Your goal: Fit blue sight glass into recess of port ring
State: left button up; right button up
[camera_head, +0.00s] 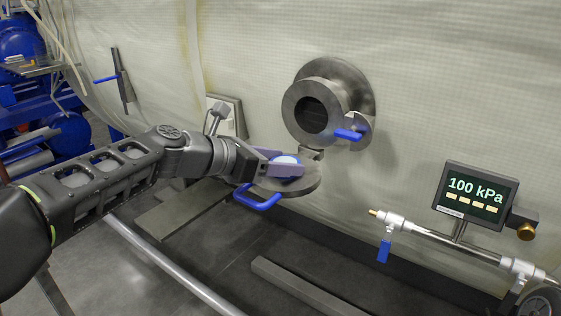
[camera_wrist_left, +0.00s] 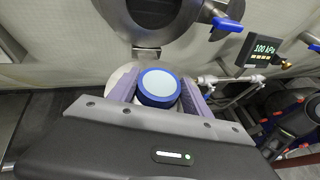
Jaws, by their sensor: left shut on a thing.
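The blue sight glass (camera_head: 288,159) is a short round disc with a blue rim and a pale face. My left gripper (camera_head: 274,165) is shut on it, with a purple finger on each side. In the left wrist view the glass (camera_wrist_left: 158,86) sits between the fingertips, pale face toward the camera. Just below it is a round grey metal plate (camera_head: 301,184) with a blue handle, hanging open under the wall port. The port's thick metal ring (camera_head: 292,107) surrounds a dark opening. The recess is not clearly visible, and I cannot tell whether the glass touches the plate. My right gripper is not in view.
A blue lever latch (camera_head: 348,134) sticks out at the port's lower right. A pipe with a 100 kPa display (camera_head: 474,195) and a blue valve handle (camera_head: 384,250) stands at the right. A grey rail (camera_head: 310,288) lies along the floor. The pale quilted wall is behind.

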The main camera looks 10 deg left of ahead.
pick_arm(q)
jog(key=o, duration=1.6)
jog(key=b+v, duration=0.1)
jog(key=v, duration=0.6)
jog(key=shift+s+a+r, duration=0.1)
jog(key=shift+s+a, duration=0.2)
